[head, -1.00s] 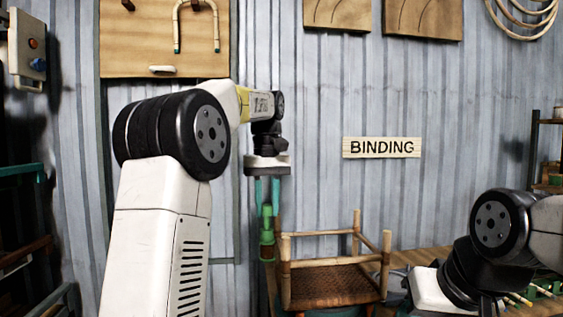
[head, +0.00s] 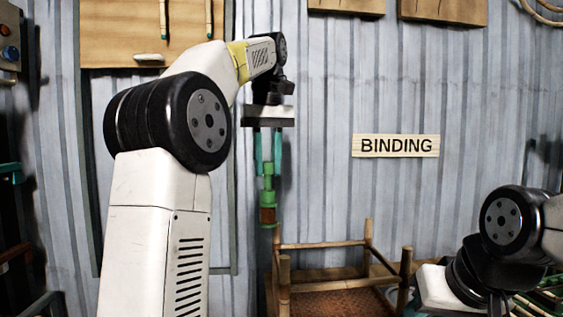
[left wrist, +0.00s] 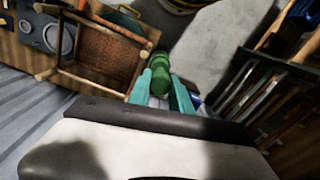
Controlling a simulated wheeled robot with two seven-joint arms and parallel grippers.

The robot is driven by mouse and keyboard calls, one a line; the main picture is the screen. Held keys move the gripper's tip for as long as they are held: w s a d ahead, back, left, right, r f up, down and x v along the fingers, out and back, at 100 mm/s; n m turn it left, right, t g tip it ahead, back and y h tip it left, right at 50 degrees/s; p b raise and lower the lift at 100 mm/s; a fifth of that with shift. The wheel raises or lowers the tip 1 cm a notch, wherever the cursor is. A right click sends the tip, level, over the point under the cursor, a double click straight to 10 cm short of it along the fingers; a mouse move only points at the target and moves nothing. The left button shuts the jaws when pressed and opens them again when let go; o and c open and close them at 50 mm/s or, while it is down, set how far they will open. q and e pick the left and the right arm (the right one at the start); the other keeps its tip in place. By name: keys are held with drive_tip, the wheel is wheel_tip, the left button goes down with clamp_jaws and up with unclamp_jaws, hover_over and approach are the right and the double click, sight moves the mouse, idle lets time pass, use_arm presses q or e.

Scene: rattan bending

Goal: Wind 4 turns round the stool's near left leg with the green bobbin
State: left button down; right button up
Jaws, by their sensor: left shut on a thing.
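The green bobbin (head: 268,180), with a brown band near its lower end, hangs upright from my left gripper (head: 267,160), whose teal fingers are shut on it. The wooden stool (head: 340,284) with a woven seat stands below and to the right. Its near left leg (head: 285,280) has its top a little below and right of the bobbin, with a gap in the picture. In the left wrist view the bobbin (left wrist: 158,80) sits between the fingers, beside the stool (left wrist: 63,80). I see no strand on the leg.
A BINDING sign (head: 396,146) hangs above. In the left wrist view, dark racks (left wrist: 265,95) stand at the right, with grey floor (left wrist: 215,40) between them and the stool.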

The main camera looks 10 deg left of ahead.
use_arm(q)
wheel_tip(320, 180, down, 16)
idle(1.0)
drive_tip(key=shift+r, duration=0.1)
